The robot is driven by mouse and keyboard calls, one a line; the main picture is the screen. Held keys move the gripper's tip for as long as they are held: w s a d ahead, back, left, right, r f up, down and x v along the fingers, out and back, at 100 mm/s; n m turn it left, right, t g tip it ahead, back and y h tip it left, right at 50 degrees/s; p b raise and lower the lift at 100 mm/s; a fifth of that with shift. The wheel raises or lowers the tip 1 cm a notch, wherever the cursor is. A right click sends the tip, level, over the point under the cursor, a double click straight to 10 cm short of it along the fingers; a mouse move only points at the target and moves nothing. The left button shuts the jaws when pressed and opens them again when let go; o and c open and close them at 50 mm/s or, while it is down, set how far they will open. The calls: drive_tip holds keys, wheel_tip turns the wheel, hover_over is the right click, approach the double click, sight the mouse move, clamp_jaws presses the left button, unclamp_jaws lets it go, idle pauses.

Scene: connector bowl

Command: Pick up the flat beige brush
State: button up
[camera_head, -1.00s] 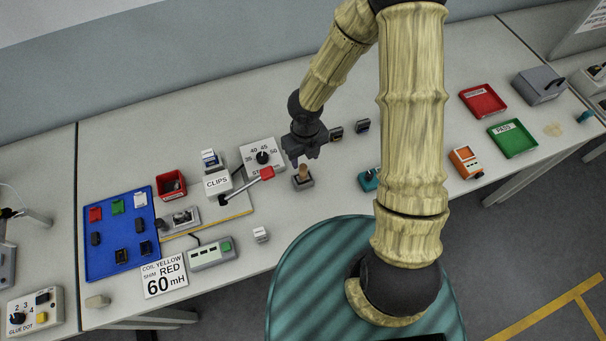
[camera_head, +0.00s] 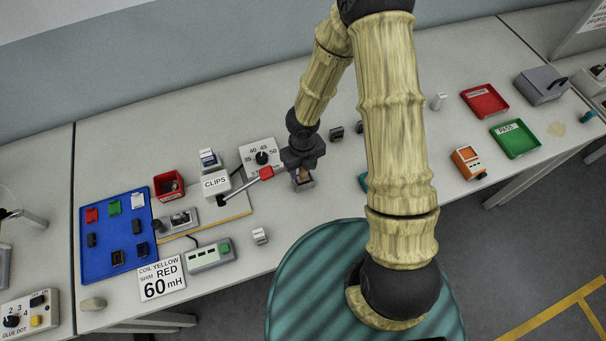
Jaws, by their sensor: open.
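The gripper hides the upper part of the piece. I cannot tell whether the fingers touch it or are around it.
A dial box (camera_head: 258,154) and a red-tipped lever (camera_head: 266,172) stand close on the left. A small dark block (camera_head: 337,133) lies to the right. A white clip (camera_head: 260,236) lies in front. A blue tray (camera_head: 98,262) is far left; red (camera_head: 484,112) and green (camera_head: 533,150) trays are right.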

clamp_jaws()
drive_tip(key=shift+r, duration=0.15)
wheel_tip(320, 180, up, 10)
drive_tip(key=p, duration=0.3)
idle(0.6)
drive_tip(key=w+d+n+b, duration=0.1)
drive_tip(key=w+d+n, duration=0.5)
drive_tip(key=n, duration=1.1)
drive_tip(key=w+d+n, duration=0.5)
drive_tip(key=w+n, duration=0.4)
drive_tip(key=n, duration=0.8)
drive_tip(key=shift+d+r+b, duration=0.4)
drive_tip(key=shift+r, duration=0.05)
